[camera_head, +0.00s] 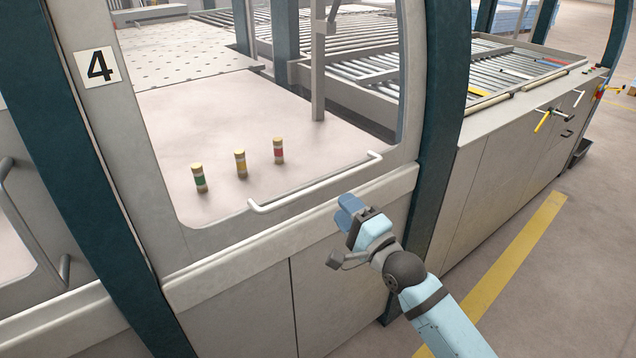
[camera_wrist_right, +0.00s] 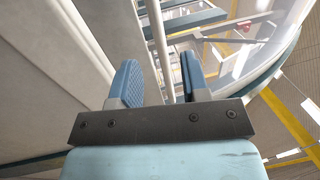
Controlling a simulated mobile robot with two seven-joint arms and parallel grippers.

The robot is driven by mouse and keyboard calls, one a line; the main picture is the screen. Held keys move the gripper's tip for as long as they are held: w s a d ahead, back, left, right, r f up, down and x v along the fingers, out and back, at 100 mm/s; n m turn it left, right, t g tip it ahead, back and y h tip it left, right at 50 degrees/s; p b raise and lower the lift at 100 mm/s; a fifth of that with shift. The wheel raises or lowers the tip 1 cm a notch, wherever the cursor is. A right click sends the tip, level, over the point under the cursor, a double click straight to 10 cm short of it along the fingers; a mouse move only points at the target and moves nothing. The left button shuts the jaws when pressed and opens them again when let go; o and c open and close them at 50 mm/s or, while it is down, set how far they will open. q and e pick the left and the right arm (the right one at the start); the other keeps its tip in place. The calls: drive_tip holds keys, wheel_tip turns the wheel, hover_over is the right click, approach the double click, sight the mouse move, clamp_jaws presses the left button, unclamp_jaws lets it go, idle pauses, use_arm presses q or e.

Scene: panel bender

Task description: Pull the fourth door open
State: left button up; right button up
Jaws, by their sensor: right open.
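The fourth door (camera_head: 130,120) carries a white plate with a black 4 (camera_head: 96,67) and has a large window in a grey frame. Its white bar handle (camera_head: 318,182) runs along the lower part of the window. The door looks closed. My right gripper (camera_head: 348,207) is open and empty just in front of the frame, below the right half of the handle and apart from it. In the right wrist view the two blue fingers (camera_wrist_right: 160,85) stand apart, with a pale bar (camera_wrist_right: 158,45) seen beyond the gap between them. My left gripper is not in view.
Dark teal posts (camera_head: 440,110) flank the door. Three small banded cylinders (camera_head: 240,163) stand behind the window. A roller conveyor (camera_head: 520,70) with a grey cabinet is at the right. Another handle (camera_head: 30,230) is at the left. The floor at the lower right is clear.

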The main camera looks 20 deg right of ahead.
approach(318, 180)
drive_tip(key=w+a+r, duration=0.4)
drive_tip(key=w, duration=0.1)
drive_tip(key=shift+w+a+r, duration=0.15)
drive_tip(key=shift+a+r, duration=0.15)
drive_tip(key=shift+r, duration=0.1)
clamp_jaws()
